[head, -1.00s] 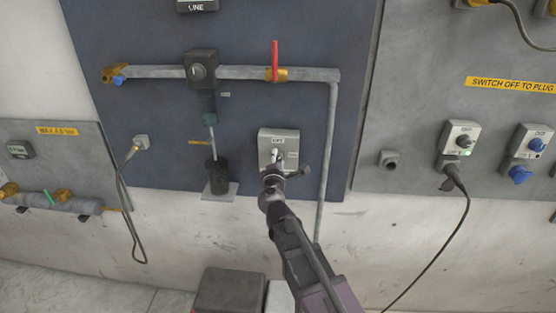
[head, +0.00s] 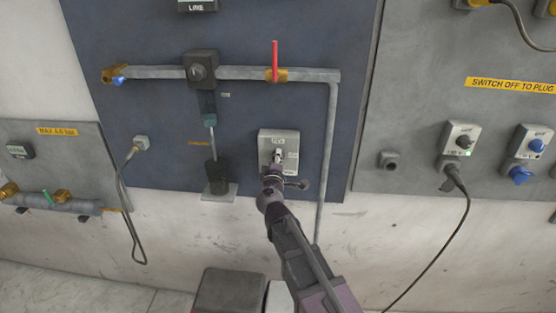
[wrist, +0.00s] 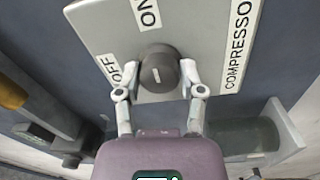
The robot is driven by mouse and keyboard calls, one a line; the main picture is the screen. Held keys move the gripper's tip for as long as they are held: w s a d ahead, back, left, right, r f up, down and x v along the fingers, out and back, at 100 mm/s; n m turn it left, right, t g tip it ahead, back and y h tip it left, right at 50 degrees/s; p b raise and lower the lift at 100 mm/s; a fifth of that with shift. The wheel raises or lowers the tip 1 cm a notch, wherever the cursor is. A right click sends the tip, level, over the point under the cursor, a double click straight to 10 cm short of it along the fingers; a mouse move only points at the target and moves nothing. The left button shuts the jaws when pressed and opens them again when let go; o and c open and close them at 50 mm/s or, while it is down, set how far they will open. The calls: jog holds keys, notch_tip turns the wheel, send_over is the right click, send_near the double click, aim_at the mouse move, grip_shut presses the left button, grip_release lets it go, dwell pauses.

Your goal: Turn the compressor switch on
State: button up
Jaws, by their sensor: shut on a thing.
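The compressor switch is a grey box (head: 291,142) on the dark blue wall panel, with a dark round knob. In the wrist view the knob (wrist: 158,66) carries a short white mark. The plate (wrist: 100,22) has an ON label at the top, an OFF label at the left and COMPRESSOR along the right. My gripper (wrist: 159,75) has one finger on each side of the knob and is shut on it. In the head view my gripper (head: 275,164) covers the knob and the lower part of the box. I cannot tell surely which label the mark points to.
A grey pipe (head: 240,72) with a red-handled valve (head: 275,62) runs above the switch and down its right side. A dark cylinder (head: 217,176) stands at left. Sockets (head: 459,144) and a hanging cable (head: 463,220) are on the right panel.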

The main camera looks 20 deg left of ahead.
jog(key=shift+w+a+r, duration=0.1)
jog(key=shift+w+a, duration=0.05)
jog(key=shift+w, duration=0.05)
jog(key=o, duration=1.1)
jog(key=shift+s, duration=0.2)
jog(key=shift+s+d, duration=0.15)
jog(key=shift+d, duration=0.05)
jog(key=v, duration=0.7)
